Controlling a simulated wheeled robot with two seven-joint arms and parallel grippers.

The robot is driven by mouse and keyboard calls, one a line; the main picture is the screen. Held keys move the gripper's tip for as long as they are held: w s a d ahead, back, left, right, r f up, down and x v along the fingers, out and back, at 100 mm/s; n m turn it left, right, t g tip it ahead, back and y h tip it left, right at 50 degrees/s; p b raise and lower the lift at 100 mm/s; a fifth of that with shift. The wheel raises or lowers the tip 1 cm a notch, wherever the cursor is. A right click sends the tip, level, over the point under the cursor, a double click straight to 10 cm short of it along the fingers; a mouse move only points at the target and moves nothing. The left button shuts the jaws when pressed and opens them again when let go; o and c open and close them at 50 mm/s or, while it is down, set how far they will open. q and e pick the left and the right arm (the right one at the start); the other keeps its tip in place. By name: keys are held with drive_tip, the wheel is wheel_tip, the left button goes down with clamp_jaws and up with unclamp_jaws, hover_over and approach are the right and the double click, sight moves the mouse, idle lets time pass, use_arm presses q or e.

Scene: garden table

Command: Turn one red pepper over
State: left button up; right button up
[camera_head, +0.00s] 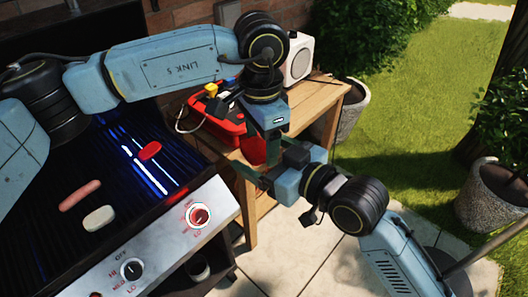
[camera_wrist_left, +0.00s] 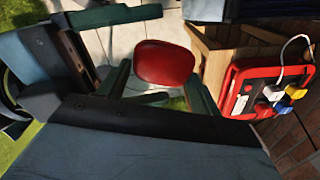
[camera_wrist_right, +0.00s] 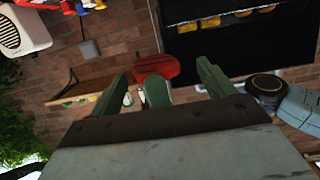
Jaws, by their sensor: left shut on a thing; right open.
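My left gripper (camera_head: 271,148) is shut on a red pepper piece (camera_head: 253,150), held in the air near the wooden side table. The piece shows between the fingers in the left wrist view (camera_wrist_left: 163,62). My right gripper (camera_head: 262,170) is open, close to the held piece. In the right wrist view the piece (camera_wrist_right: 156,66) appears beyond the fingertips, between them; whether they touch it I cannot tell. Another red pepper piece (camera_head: 150,151) lies on the dark grill (camera_head: 60,245), beside glowing bars.
A sausage (camera_head: 80,195) and a pale oval piece (camera_head: 99,218) lie on the grill. The wooden side table (camera_head: 325,92) holds a red container (camera_head: 228,127) with small coloured items and a white box (camera_head: 298,58). Potted plants stand right, on paving and grass.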

drive_tip(key=c, duration=1)
use_arm(q)
drive_tip(key=o, duration=0.7)
use_arm(e)
drive_tip(key=shift+s, duration=0.1)
drive_tip(key=shift+c, duration=0.7)
use_arm(q)
drive_tip(key=shift+o, duration=1)
use_arm(e)
drive_tip(key=c, duration=0.4)
use_arm(q)
drive_tip(key=shift+o, duration=1.1)
use_arm(e)
drive_tip(key=shift+o, duration=0.2)
